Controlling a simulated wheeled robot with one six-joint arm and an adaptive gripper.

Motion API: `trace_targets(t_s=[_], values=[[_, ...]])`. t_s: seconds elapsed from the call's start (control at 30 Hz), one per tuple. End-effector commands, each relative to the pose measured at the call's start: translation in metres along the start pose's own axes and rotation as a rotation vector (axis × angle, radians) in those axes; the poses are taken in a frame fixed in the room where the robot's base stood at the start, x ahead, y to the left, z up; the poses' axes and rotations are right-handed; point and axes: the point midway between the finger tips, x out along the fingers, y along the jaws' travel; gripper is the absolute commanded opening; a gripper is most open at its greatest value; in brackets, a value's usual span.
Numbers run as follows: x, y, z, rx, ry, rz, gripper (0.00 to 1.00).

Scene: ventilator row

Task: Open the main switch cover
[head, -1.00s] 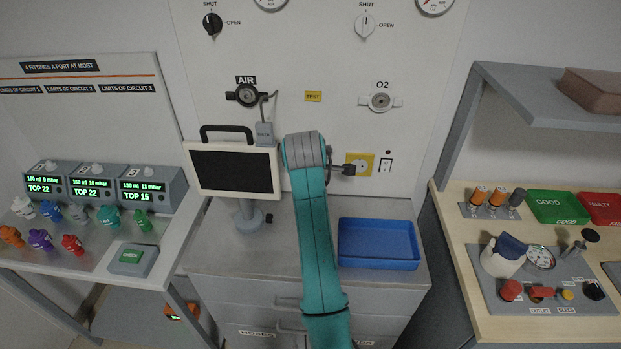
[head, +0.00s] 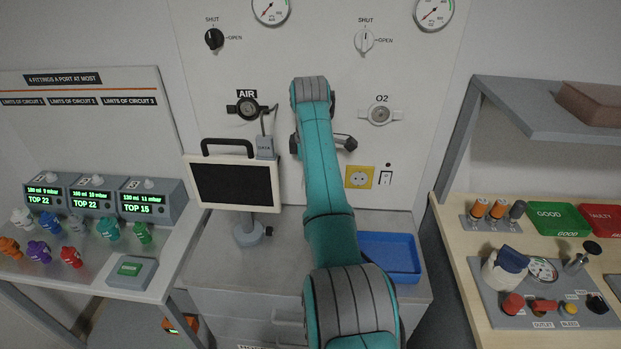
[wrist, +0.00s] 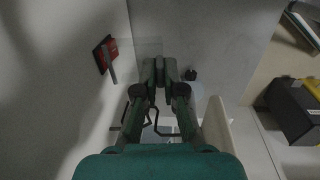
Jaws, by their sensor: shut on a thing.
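In the wrist view, a red main switch (wrist: 105,53) with a grey bar sits on the wall at the left. A faint see-through pane, which looks like its cover (wrist: 146,47), stands out from beside the switch towards my fingertips. My gripper (wrist: 161,69) has its fingers together at the near edge of this pane. The grip contact itself is too dim to see clearly. In the head view my arm hides the switch, the cover and my fingers.
A monitor (head: 235,185) stands on the cabinet left of my arm, and a blue tray (head: 388,256) lies to the right. A yellow socket (head: 360,177), the AIR port (head: 247,108) and the O2 port (head: 379,114) are on the wall nearby.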

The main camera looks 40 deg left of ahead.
Motion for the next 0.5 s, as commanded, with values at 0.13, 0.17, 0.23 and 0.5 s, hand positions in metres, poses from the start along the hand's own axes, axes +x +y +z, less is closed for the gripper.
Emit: trace_targets(t_s=[0.13,0.17,0.23,0.5], values=[[-0.0018,0.001,0.001,0.001,-0.001,-0.034,0.0],[-0.002,0.0011,0.001,0.001,-0.001,-0.038,0.0],[-0.0025,0.0015,0.001,0.001,-0.001,-0.048,0.0],[-0.0027,0.0019,0.0011,0.001,-0.002,-0.067,0.0]])
